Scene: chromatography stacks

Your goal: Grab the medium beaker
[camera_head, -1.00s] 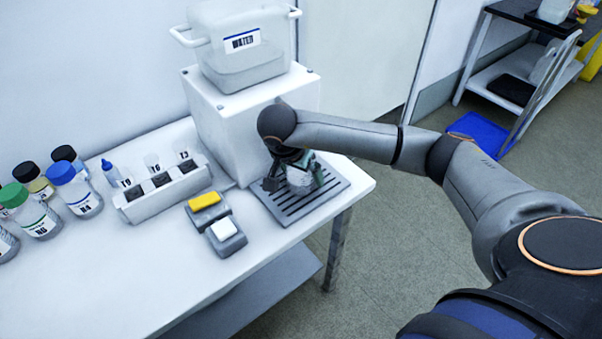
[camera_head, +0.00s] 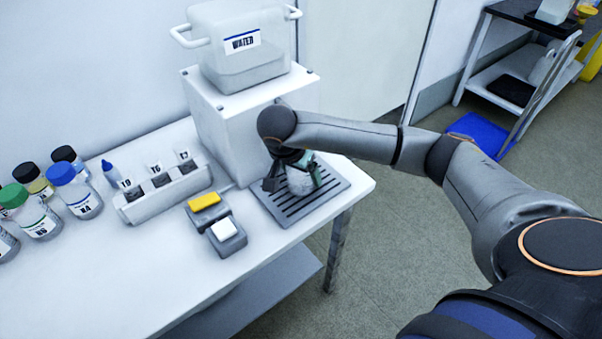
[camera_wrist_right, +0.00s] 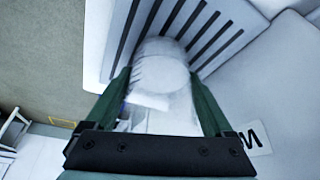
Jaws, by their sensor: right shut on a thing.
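The beaker (camera_head: 299,181) is a clear, whitish vessel on or just above the slotted drain tray (camera_head: 333,188) at the right end of the white table. My right gripper (camera_head: 288,178) reaches down over the tray and is shut on the beaker. In the right wrist view the beaker (camera_wrist_right: 160,75) lies between the two green fingers of the right gripper (camera_wrist_right: 158,90), with the tray slats beyond it. Whether its base touches the tray is hard to tell. My left gripper is not in view.
A water tank (camera_head: 240,62) stands on a white box (camera_head: 235,125) behind the tray.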

